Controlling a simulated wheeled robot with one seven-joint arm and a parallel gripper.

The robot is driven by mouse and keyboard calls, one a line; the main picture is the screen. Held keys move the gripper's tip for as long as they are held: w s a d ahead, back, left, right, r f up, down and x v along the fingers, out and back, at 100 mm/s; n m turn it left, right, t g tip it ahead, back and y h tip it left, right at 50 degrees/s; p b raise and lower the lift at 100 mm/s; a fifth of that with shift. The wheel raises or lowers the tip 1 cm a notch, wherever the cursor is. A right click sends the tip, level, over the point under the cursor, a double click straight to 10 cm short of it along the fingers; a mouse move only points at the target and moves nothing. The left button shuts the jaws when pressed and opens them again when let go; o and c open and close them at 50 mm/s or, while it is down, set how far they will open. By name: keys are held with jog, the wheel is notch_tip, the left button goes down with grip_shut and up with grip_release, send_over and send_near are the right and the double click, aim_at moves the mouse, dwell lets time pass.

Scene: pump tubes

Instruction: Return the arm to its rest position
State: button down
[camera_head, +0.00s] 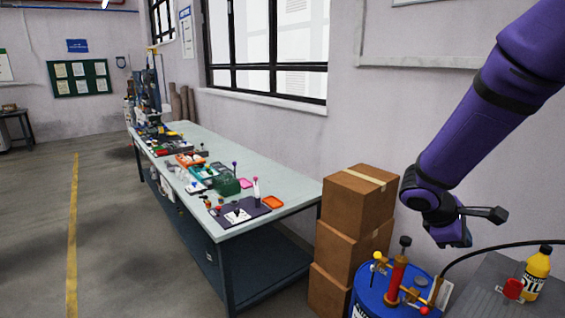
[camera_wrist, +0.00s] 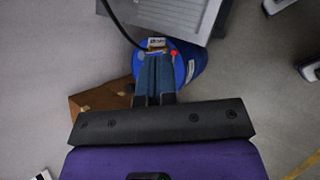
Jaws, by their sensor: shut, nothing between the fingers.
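My purple arm (camera_head: 490,110) reaches down from the upper right in the head view. My gripper (camera_head: 455,240) hangs at its end, in the air above the blue drum (camera_head: 372,300) and the grey surface beside it. In the wrist view my gripper (camera_wrist: 157,62) is shut, its two dark fingers side by side with nothing between them. The drum (camera_wrist: 192,58) shows behind the fingers and is partly hidden by them. A red pump tube (camera_head: 396,280) with brass-coloured fittings stands on the drum top.
Stacked cardboard boxes (camera_head: 352,235) stand left of the drum. A long workbench (camera_head: 290,180) with small items runs along the wall. The floor at left is clear.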

jog(key=s+a+r+m+t+y, duration=0.2)
jog(key=s+a+r+m+y, duration=0.2)
jog(key=s+r, duration=0.4)
jog(key=s+a+r+m+t+y, duration=0.3)
jog(key=s+r+m, duration=0.3)
jog(key=s+r, duration=0.3)
jog(key=s+a+y, duration=0.1)
jog(key=s, duration=0.2)
jog(key=shift+a+m+y, duration=0.35)
jog(key=shift+m+y, duration=0.05)
